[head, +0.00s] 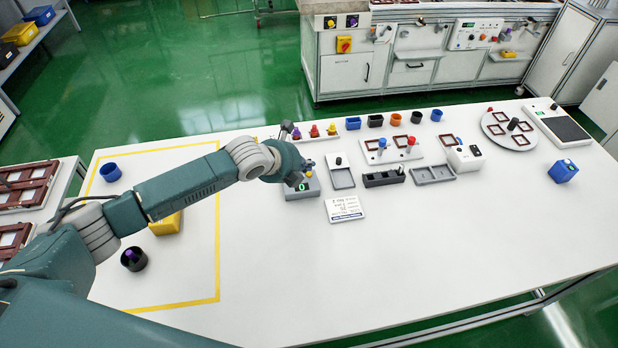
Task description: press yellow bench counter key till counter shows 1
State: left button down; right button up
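The bench counter (313,190) is a small grey box on the white bench, in the middle of the head view. Its small dark display shows a green digit that looks like 0. A bit of the yellow key (309,174) shows at its top right, partly hidden by my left gripper. My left gripper (304,172) is over the back of the counter, at or just above the key. I cannot tell whether it touches the key. Its fingers are too small and overlapped to tell open from shut. My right gripper is not in view.
A white printed card (344,208) lies just in front of the counter. A grey tray (342,178) is to its right, with a black tray (383,179) beyond. Coloured pegs (314,131) stand behind. The bench's front middle is clear.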

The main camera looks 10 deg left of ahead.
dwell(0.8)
pick_arm(q)
jog(key=shift+f, duration=0.1)
dwell(0.5)
jog(key=shift+f, duration=0.35)
dwell(0.3)
jog(key=shift+f, duration=0.4)
dwell(0.5)
jog(key=shift+r+p, duration=0.6)
jog(key=shift+r, duration=0.2)
